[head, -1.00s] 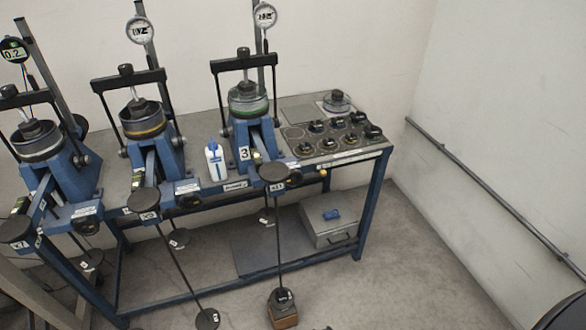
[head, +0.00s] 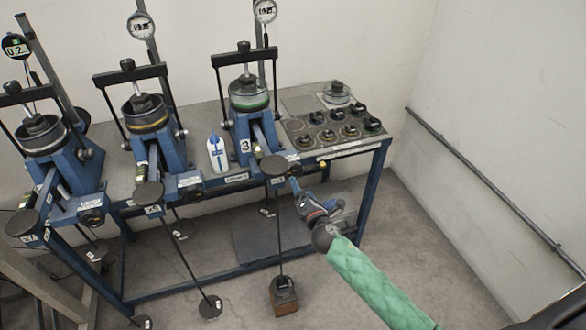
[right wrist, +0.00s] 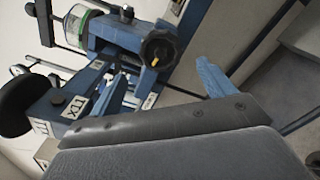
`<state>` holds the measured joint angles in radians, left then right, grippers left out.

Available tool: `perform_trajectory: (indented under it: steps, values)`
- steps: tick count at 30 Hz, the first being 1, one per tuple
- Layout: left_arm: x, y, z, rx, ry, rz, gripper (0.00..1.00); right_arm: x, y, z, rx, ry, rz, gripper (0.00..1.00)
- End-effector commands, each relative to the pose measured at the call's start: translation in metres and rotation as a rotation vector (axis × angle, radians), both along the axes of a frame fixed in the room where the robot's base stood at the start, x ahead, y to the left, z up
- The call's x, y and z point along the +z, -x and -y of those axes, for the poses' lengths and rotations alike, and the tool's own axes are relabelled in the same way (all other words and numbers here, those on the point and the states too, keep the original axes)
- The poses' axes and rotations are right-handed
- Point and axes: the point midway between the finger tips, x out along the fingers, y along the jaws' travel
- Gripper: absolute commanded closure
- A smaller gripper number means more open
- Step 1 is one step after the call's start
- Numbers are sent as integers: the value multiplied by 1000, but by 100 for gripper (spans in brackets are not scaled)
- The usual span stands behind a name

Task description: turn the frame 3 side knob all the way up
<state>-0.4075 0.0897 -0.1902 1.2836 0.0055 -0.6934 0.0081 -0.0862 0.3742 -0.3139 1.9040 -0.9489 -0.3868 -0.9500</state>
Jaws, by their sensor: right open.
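Frame 3 (head: 249,112) is the blue lever frame with the "3" label, rightmost of the frames on the bench. Its side knob (right wrist: 160,48) shows in the right wrist view as a black lobed knob with a yellow mark. In the head view I cannot make the knob out clearly near the lever end and my gripper. My right gripper (head: 296,188) is open and empty, in front of the bench just right of frame 3's lever pad. In the right wrist view a blue finger (right wrist: 212,76) points toward the knob's right side, apart from it. My left gripper is out of view.
The lever's round black pad (head: 274,166) and hanging rod (head: 280,225) are close left of my gripper. A white bottle (head: 217,154) stands between frames. Several black weights (head: 350,131) lie on the right bench top. The floor at right is clear.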

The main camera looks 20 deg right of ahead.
Motion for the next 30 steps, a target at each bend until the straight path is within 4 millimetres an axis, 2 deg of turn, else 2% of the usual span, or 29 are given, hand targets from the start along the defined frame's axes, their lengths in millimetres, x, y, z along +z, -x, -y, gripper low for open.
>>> perform_trajectory:
  steps: [18, 25, 26, 30]
  values:
    - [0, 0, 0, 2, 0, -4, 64, -1, -68, -2, -1, -4, 0, 18]
    - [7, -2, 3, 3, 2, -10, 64, -1, -95, -3, -2, -5, -1, 18]
    - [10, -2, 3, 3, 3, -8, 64, -2, -95, -3, -2, -5, -3, 22]
    - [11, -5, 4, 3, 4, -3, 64, -2, -93, -3, -2, -5, -3, 50]
